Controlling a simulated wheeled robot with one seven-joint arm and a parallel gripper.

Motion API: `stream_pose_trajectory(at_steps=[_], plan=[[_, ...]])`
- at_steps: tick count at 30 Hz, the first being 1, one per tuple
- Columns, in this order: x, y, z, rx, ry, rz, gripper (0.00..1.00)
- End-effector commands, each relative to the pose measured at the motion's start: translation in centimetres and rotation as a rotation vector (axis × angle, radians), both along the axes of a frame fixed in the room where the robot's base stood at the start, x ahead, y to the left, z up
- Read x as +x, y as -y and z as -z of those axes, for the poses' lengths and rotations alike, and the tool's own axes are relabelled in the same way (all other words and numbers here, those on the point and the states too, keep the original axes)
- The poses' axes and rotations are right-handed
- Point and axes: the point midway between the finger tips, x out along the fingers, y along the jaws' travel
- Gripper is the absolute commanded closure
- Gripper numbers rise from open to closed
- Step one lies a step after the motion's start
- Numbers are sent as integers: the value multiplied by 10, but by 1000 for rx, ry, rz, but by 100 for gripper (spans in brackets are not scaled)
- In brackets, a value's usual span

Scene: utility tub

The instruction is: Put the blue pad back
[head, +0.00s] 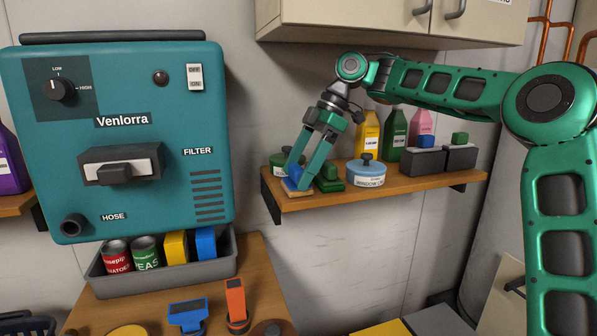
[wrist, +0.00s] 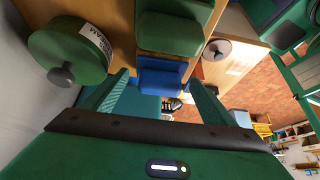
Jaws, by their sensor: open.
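The blue pad (head: 292,184) is at the front left of the wooden wall shelf, partly hidden by my gripper. A light brown slab shows under or just in front of it. In the wrist view the blue pad (wrist: 161,80) shows between my fingers. My gripper (wrist: 160,77) is open, with one finger on each side of the pad; I cannot tell if they touch it. In the head view my gripper (head: 299,176) points down at the shelf.
A green stepped block (head: 329,179) sits close to the right of the pad. A green round tin (head: 280,160) is behind left, and a blue round tin (head: 366,172) farther right. Several bottles (head: 394,128) stand behind. A cabinet (head: 390,20) hangs above the shelf (head: 400,186).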

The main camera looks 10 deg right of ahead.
Motion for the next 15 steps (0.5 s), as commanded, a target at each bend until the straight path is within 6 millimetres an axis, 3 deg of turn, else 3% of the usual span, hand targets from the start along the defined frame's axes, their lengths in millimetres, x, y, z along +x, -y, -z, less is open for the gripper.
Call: stream_pose_trajectory(at_steps=[8, 15], plan=[[5, 15, -26, 3, 2, 0, 21], [16, 65, -27, 2, -1, 4, 21]])
